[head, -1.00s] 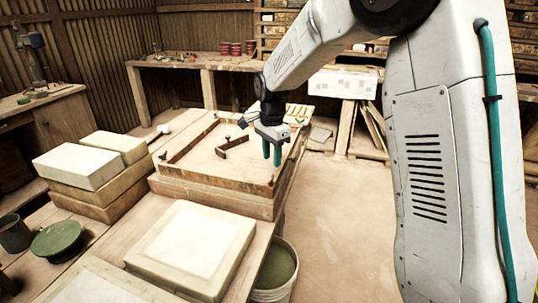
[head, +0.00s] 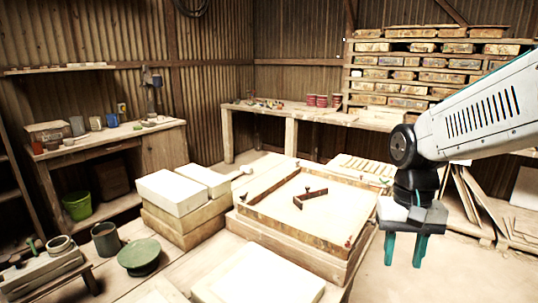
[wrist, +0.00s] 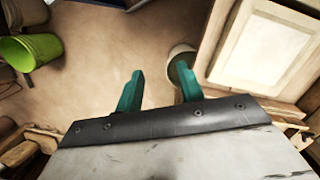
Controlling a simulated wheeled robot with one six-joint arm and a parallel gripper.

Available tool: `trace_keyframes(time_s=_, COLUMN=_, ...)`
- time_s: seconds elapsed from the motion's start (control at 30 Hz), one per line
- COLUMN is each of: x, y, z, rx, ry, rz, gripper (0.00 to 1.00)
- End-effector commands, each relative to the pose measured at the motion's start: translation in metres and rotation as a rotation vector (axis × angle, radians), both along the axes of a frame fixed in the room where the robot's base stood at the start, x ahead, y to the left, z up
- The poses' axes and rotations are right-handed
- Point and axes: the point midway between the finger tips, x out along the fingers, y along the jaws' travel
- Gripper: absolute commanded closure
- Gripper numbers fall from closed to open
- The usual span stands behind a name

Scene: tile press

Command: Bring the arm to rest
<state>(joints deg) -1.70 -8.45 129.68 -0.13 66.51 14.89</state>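My arm reaches in from the right in the head view. My gripper (head: 404,250) hangs pointing down at its end, to the right of the wooden framed tray (head: 270,210) on the bench. Its two teal fingers are apart with nothing between them. In the wrist view my gripper (wrist: 155,85) also shows open and empty, with the bare floor beyond the fingers.
In the wrist view a bucket (wrist: 182,54) stands on the floor beside the bench and a green bin (wrist: 32,55) is at left. Floor under my gripper is clear.

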Motion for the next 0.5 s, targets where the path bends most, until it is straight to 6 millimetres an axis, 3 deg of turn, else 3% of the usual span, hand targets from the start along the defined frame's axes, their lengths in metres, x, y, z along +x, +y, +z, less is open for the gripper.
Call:
trace_keyframes(time_s=0.03, x=-0.023, y=-0.002, z=0.008, rx=0.007, ry=-0.015, rz=0.049, gripper=0.62)
trace_keyframes(time_s=0.1, x=-0.050, y=-0.004, z=0.014, rx=0.015, ry=-0.032, rz=0.116, gripper=0.62)
trace_keyframes(time_s=0.3, x=-0.117, y=-0.008, z=0.023, rx=0.022, ry=-0.101, rz=0.236, gripper=0.62)
trace_keyframes(time_s=0.5, x=-0.150, y=-0.010, z=0.029, rx=0.012, ry=-0.193, rz=0.235, gripper=0.62)
